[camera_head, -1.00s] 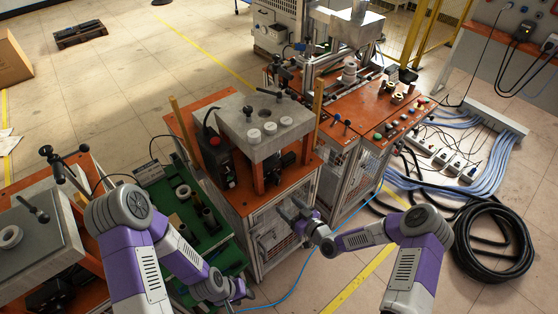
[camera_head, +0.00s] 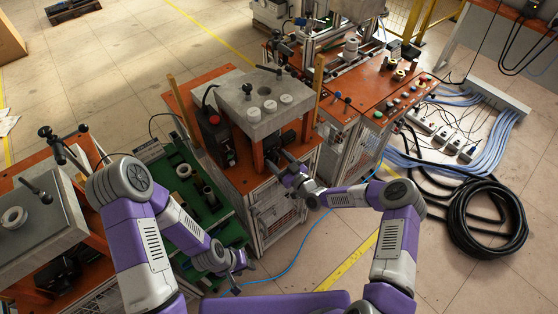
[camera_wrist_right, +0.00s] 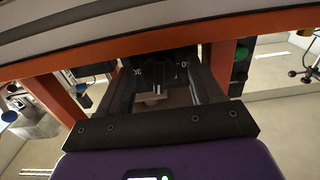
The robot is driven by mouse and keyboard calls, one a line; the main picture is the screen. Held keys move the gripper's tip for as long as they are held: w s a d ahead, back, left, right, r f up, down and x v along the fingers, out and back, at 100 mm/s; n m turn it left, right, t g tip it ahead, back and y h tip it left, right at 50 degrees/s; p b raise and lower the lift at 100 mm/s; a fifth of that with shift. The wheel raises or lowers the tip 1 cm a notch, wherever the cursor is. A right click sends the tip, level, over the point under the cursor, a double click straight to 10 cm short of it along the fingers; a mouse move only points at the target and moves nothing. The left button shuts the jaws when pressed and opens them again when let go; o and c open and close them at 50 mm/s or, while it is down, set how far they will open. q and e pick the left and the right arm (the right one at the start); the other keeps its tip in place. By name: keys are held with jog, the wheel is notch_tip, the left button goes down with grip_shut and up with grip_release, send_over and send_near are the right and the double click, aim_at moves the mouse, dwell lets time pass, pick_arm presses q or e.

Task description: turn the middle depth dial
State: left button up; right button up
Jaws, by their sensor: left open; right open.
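A dark dial (camera_wrist_right: 157,72) with white numbers shows between the fingers of my right gripper in the right wrist view, under the grey block. Whether the fingers touch it I cannot tell. My right gripper (camera_wrist_right: 162,80) is open; in the head view it (camera_head: 279,160) reaches under the front edge of the grey block (camera_head: 256,118) on the orange machine. The dial is not clearly seen in the head view. My left gripper (camera_head: 242,266) is open and low, in front of the green trolley.
Orange legs (camera_wrist_right: 55,98) hold the grey block on both sides of my right gripper. The green trolley (camera_head: 181,207) stands left of the machine. A black hose coil (camera_head: 487,216) lies on the floor at right.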

jog(key=c, duration=1.1)
jog(key=shift+o, duration=0.2)
jog(key=shift+f+m+b, duration=0.15)
jog(key=shift+m+b, duration=0.25)
jog(key=shift+b, duration=0.4)
jog(key=m+b, duration=0.4)
jog(key=b, duration=0.2)
jog(key=shift+d+f, duration=0.1)
jog(key=shift+m+b, duration=1.05)
jog(key=shift+m, duration=0.05)
jog(key=o, duration=1.1)
jog(key=shift+r, duration=0.2)
jog(key=shift+c, duration=0.2)
